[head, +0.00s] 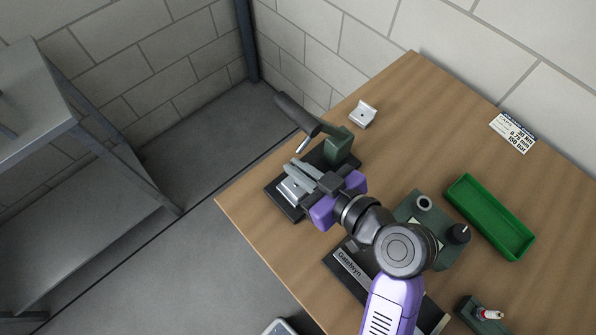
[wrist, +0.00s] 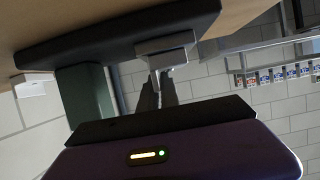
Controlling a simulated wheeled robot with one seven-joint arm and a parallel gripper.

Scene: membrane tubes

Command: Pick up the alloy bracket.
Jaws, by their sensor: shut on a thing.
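A grey metal bracket (head: 291,190) sits at the front of the black base (head: 285,207) of a green hand-levered fixture. I take it to be the alloy bracket. My gripper (head: 297,179) is over the base with its fingers shut on this bracket. In the wrist view the bracket (wrist: 166,44) is at the fingertips, against or very close to the black base (wrist: 110,35); I cannot tell whether they touch. The fingers hide part of it. A second, paler bracket (head: 362,114) stands apart on the table behind the fixture, with nothing touching it.
The fixture's green post (head: 339,145) and dark lever (head: 297,115) rise just behind my gripper. A green tray (head: 489,217) and a green block with a black knob (head: 459,233) are to the right. A label (head: 513,132) lies near the wall. The table's left edge is close.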

